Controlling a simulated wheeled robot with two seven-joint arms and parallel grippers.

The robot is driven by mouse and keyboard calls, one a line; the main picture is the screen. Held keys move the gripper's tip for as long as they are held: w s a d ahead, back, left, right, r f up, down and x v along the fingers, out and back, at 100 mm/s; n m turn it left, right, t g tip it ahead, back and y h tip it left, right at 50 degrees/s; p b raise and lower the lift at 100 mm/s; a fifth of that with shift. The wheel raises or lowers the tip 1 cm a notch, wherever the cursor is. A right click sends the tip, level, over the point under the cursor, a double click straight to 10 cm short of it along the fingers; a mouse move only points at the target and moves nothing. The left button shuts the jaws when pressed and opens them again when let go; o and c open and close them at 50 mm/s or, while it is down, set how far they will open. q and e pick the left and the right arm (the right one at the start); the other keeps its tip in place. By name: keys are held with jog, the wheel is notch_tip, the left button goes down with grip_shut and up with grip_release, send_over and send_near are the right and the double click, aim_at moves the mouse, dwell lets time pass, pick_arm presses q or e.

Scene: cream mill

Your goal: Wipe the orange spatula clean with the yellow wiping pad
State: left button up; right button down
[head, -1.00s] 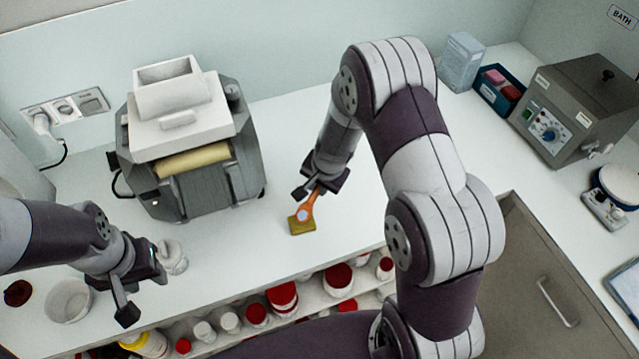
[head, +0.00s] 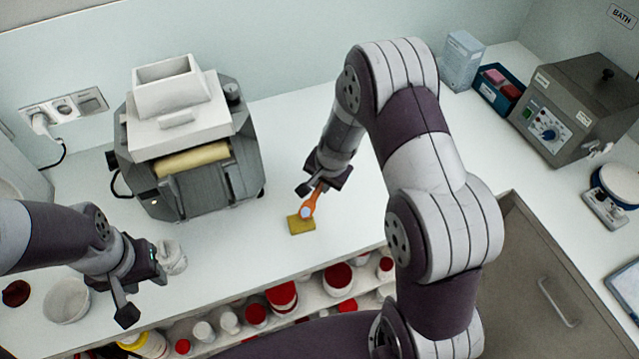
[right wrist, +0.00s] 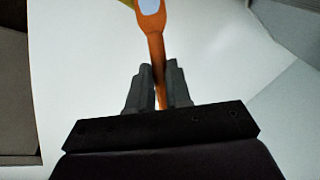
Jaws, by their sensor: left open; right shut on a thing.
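My right gripper (head: 322,184) is shut on the handle of the orange spatula (head: 311,202). The spatula points down toward the counter front, with a pale patch on its head. The yellow wiping pad (head: 301,226) lies on the white counter, and the spatula head overlaps its upper right edge in the head view; I cannot tell whether they touch. In the right wrist view the spatula (right wrist: 155,45) stands between the fingers, and a sliver of the pad (right wrist: 127,3) shows at the top edge. My left gripper (head: 143,293) is open and empty over the counter's front left.
A grey mill (head: 190,180) with a cream roller stands behind, left of the pad. A white crumpled-looking item (head: 172,258) and a white bowl (head: 66,300) are near my left gripper. Red-lidded jars (head: 283,296) fill the shelf below. Counter around the pad is clear.

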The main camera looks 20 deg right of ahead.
jog(key=shift+d, duration=0.15)
jog(key=shift+s+a, duration=0.4)
jog(key=shift+a, duration=0.3)
dwell(1.3)
notch_tip(320, 180, up, 6)
jog(key=p, duration=0.6)
jog(key=shift+r, duration=0.1)
